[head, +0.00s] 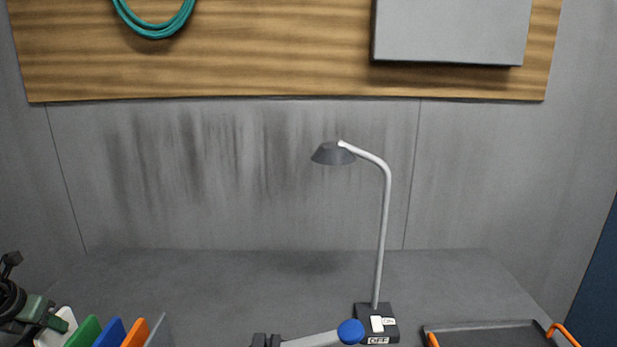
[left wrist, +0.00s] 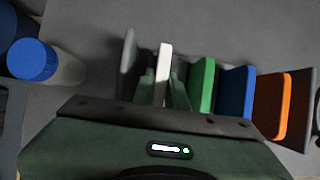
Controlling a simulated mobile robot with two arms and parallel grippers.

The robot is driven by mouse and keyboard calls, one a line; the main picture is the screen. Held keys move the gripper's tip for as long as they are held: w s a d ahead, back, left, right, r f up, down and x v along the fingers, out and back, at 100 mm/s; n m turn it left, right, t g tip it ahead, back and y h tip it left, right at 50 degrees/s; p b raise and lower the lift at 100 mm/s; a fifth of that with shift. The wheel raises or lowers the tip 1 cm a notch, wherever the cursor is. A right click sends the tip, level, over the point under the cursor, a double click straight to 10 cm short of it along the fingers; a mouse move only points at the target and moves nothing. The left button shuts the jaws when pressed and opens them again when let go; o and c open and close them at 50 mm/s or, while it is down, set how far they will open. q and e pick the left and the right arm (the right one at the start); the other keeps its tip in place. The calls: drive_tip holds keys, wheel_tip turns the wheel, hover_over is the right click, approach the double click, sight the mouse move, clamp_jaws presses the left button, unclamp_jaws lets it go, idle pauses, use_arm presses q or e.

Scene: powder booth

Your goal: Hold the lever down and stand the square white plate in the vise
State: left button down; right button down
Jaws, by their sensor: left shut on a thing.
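The square white plate (head: 50,327) is at the lower left in the head view, at the left end of a row of coloured plates. My left gripper (head: 58,322) is shut on it; the white plate (left wrist: 163,74) shows edge-on between the fingers in the left wrist view. The plate's lower part is hidden. The lever (head: 312,340) is a grey bar with a blue knob (head: 350,331) at the bottom middle of the head view. Dark blocks (head: 265,341) at its left end may be the vise, mostly cut off by the frame. My right gripper is not in view.
Green (head: 84,332), blue (head: 110,332) and orange (head: 135,332) plates stand right of the white one. A lamp (head: 383,230) rises behind the lever. A dark tray (head: 485,337) is at right. Blue-topped cylinders (left wrist: 33,60) stand at left in the left wrist view.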

use_arm(q)
drive_tip(key=shift+r+p, duration=1.8)
drive_tip(key=shift+r, duration=0.8)
drive_tip(key=shift+f, duration=0.1)
